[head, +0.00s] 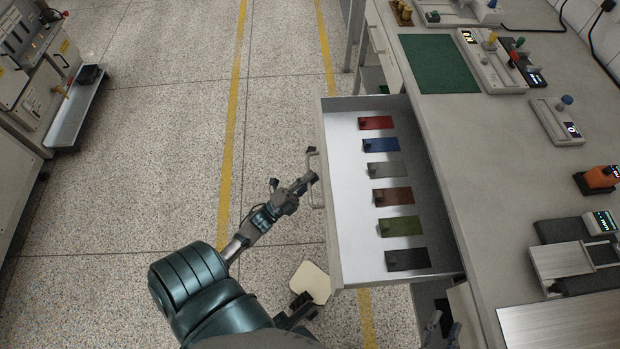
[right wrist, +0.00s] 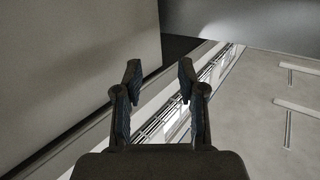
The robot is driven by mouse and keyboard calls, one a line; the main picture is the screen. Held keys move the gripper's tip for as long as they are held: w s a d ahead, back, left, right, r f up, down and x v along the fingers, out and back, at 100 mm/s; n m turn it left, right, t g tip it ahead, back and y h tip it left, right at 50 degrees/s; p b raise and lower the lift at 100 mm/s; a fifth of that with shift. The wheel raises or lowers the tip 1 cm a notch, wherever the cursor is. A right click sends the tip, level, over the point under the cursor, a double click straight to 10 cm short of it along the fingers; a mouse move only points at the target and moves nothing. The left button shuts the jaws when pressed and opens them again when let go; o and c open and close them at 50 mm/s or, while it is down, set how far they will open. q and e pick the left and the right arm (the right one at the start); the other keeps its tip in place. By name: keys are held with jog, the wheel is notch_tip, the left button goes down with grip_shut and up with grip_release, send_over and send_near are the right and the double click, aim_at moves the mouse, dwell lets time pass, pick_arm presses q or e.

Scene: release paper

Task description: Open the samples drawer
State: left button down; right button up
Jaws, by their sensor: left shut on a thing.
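The samples drawer (head: 345,262) is pulled well out of the bench in the head view. Its white tray holds a column of flat sample cards, among them a red card (head: 376,123), a blue card (head: 381,145) and a green card (head: 401,227). My left gripper (head: 308,180) is at the drawer's front, shut on the drawer handle (head: 317,192); its fingers partly cover the handle. My right gripper (head: 440,330) shows low in the head view, below the drawer's near side. In the right wrist view its two fingers (right wrist: 158,78) are apart with nothing between them.
The bench top (head: 430,120) carries a green mat (head: 439,63), several small instruments and an orange device (head: 601,177). A machine (head: 35,75) stands at the far left. The speckled floor (head: 150,150) left of the drawer is clear.

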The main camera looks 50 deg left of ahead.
pick_arm(q)
jog(key=c, duration=1.5)
grip_release()
jog(key=shift+f, duration=0.35)
jog(key=shift+r, duration=0.2)
jog(key=shift+s, duration=0.1)
jog(key=v, duration=1.2)
